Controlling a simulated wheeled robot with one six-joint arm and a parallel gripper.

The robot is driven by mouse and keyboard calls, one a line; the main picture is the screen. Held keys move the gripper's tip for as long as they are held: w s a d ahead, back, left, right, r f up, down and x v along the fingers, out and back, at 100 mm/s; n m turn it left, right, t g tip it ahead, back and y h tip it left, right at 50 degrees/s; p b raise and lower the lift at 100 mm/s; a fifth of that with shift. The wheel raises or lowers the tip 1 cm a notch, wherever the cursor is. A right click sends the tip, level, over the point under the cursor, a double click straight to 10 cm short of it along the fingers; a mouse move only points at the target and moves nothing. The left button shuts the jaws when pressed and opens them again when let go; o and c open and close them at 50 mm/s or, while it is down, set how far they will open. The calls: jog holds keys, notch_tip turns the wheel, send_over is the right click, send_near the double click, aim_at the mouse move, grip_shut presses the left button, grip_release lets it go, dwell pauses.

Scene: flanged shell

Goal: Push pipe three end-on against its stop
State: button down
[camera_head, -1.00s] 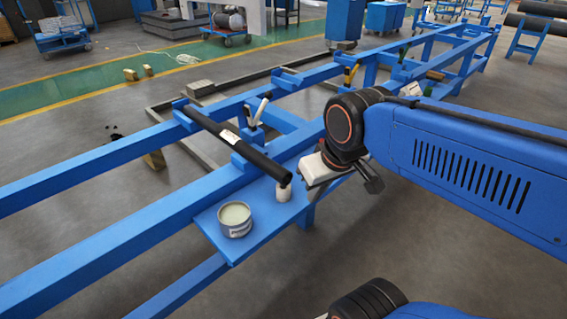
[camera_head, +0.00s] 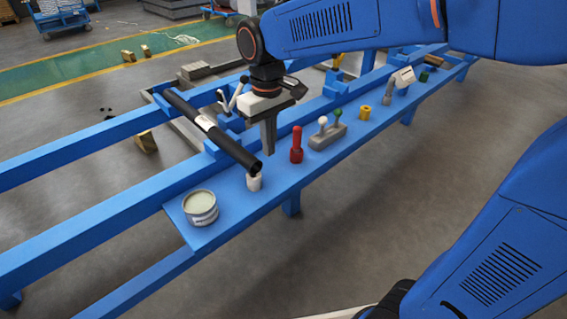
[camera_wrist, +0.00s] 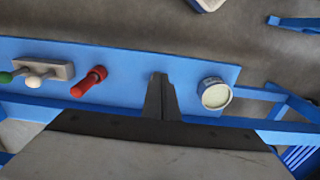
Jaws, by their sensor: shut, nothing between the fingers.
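The black pipe (camera_head: 228,146) with a white label lies across the blue rails on blue supports. Its near open end overhangs the shelf by a white cup (camera_head: 254,182). I see no number on it, so I cannot tell that it is pipe three. My gripper (camera_head: 269,152) points down, shut and empty, just right of the pipe's near end. I cannot tell whether it touches. In the wrist view the shut fingers (camera_wrist: 160,78) stand over the blue shelf, and no pipe shows. I cannot pick out the stop for certain at the pipe's far end.
On the blue shelf (camera_head: 235,205) stand an open tin (camera_head: 201,207), a red handle (camera_head: 297,145), a grey lever box (camera_head: 328,136) and a yellow ring (camera_head: 365,112). A forked metal lever (camera_head: 228,101) stands beside the pipe. The floor before the shelf is clear.

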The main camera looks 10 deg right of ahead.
aim_at(249, 154)
jog(key=w+a+f, duration=0.2)
jog(key=w+f, duration=0.1)
jog(key=f, duration=0.7)
jog(key=shift+w+a+f, duration=0.2)
jog(key=shift+w, duration=0.2)
jog(key=shift+w+a, duration=0.5)
jog(key=shift+w, duration=0.25)
jog(key=shift+w+a, duration=0.5)
jog(key=shift+w, duration=0.3)
jog(key=shift+w+a, duration=0.5)
jog(key=shift+w, duration=0.25)
